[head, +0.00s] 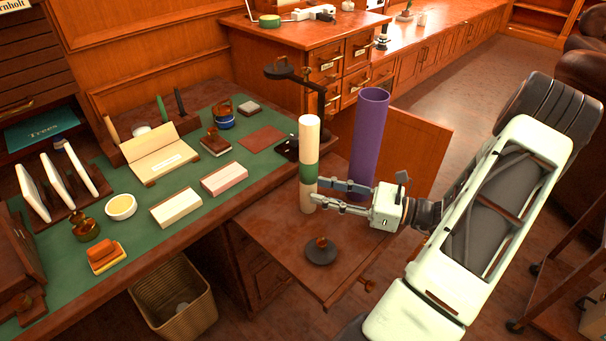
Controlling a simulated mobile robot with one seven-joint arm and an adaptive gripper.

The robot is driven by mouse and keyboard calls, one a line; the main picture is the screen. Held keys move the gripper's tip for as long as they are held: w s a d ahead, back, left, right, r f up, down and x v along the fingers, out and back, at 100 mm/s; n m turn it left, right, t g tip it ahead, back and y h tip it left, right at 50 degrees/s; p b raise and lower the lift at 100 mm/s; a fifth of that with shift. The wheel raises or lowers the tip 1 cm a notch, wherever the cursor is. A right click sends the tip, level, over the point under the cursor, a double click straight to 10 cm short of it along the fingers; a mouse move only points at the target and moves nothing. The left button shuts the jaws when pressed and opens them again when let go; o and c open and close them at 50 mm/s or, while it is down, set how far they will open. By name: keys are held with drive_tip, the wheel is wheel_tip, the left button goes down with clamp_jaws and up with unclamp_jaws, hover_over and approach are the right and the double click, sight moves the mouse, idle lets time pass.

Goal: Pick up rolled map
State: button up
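The rolled map seems to be the cream tube with a green band (309,135), standing upright on the brown pull-out shelf (275,235). My gripper (316,190) reaches in from the right at the tube's lower part, just below the green band. Its fingers are apart. The nearer finger overlaps the front of the tube, and the farther one is at its right edge, its tip partly hidden. I cannot tell whether the fingers touch or grip the tube.
A taller purple tube (369,140) stands close behind my gripper. A dark round weight with a knob (321,250) lies on the shelf in front. A black stand (287,72) rises behind the cream tube. The green-topped desk (215,180) at left holds cards, stamps and a bowl.

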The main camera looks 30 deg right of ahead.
drive_tip(key=b+x, duration=0.1)
drive_tip(key=x, duration=0.8)
drive_tip(key=shift+w+a+r+b, duration=0.1)
drive_tip(key=shift+a+r+b, duration=0.05)
drive_tip(key=shift+a+b, duration=0.2)
clamp_jaws()
